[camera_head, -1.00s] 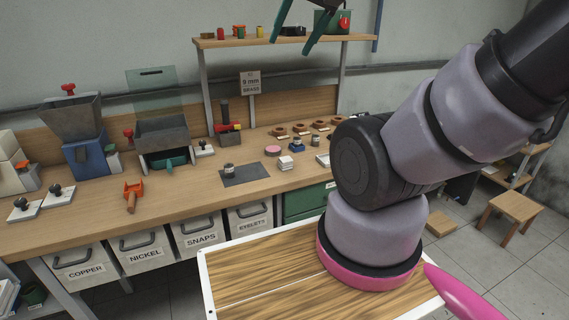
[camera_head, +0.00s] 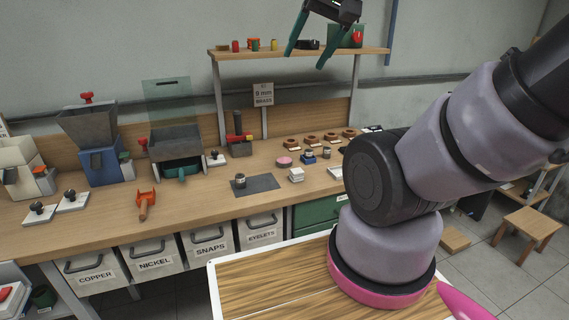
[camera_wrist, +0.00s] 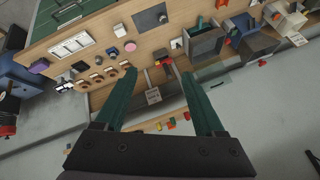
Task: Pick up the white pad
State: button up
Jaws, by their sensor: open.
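The white pad (camera_head: 297,174) is a small white square block on the wooden bench, just right of the dark mat (camera_head: 262,187). In the wrist view the white pad (camera_wrist: 119,30) lies near the top, close to the pink disc (camera_wrist: 130,46). My gripper (camera_head: 306,61) hangs high at the upper shelf, far above and behind the pad, with its two green fingers apart. In the wrist view my gripper (camera_wrist: 158,75) is open, with nothing between the fingers. The pad is well clear of it.
The pink disc (camera_head: 284,162) and a small blue fixture (camera_head: 308,157) stand behind the pad. The shelf (camera_head: 300,52) and the sign (camera_head: 263,95) rise at the back. An orange-handled tool (camera_head: 146,203) lies left. Open bench surrounds the pad's front.

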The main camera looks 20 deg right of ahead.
aim_at(296, 174)
jog(key=i+j+z, duration=0.45)
jog(key=j, duration=0.25)
jog(key=j+z, duration=0.25)
jog(key=j, duration=0.15)
